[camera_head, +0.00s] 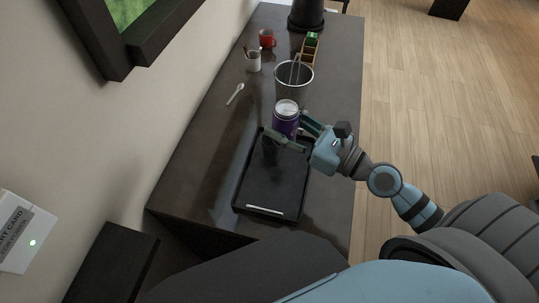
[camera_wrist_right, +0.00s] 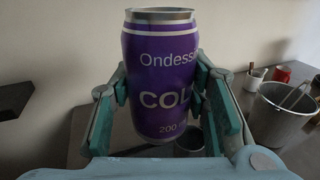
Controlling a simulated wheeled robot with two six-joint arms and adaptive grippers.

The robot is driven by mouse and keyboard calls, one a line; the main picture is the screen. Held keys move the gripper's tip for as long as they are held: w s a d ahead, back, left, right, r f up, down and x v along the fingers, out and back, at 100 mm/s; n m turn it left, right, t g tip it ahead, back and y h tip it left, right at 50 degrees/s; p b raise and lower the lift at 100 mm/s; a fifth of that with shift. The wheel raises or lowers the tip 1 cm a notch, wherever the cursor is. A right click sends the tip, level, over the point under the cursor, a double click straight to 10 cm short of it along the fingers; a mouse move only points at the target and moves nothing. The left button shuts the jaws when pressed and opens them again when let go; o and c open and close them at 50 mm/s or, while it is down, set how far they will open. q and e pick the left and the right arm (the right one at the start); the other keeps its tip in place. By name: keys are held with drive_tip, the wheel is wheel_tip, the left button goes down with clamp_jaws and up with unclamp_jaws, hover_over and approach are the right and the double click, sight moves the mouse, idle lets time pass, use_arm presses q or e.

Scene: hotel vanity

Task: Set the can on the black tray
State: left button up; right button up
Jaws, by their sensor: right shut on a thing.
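The purple can (camera_head: 286,119) is upright between the fingers of my right gripper (camera_head: 288,136), over the far end of the black tray (camera_head: 271,184). In the right wrist view the can (camera_wrist_right: 161,75) has white lettering and a silver rim, with my right gripper's fingers (camera_wrist_right: 172,110) on both sides of it. My right gripper is shut on the can. A gap under the can cannot be judged clearly from these views. The tray lies on the near part of the dark counter, its middle and near end bare. My left gripper is not in view.
A metal bucket (camera_head: 293,82) with a utensil stands just beyond the can. The wall runs along the left.

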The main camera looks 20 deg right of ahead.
sight(295, 134)
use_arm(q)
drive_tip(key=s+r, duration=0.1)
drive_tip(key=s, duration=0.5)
use_arm(e)
drive_tip(key=d+f+h, duration=0.1)
drive_tip(key=s+d+f+m+t, duration=0.1)
drive_tip(key=f, duration=0.1)
drive_tip(key=shift+m+h, duration=0.3)
drive_tip(key=shift+h, duration=0.1)
wheel_tip(295, 134, down, 15)
drive_tip(key=b, duration=1)
drive_tip(key=shift+w+a+f+b, duration=0.1)
drive_tip(key=shift+f+b, duration=0.1)
drive_tip(key=shift+b, duration=0.15)
drive_tip(key=shift+w+f, duration=0.1)
drive_tip(key=shift+f, duration=0.1)
drive_tip(key=shift+w+a+r, duration=0.1)
drive_tip(key=shift+r, duration=0.05)
drive_tip(key=o, duration=1.3)
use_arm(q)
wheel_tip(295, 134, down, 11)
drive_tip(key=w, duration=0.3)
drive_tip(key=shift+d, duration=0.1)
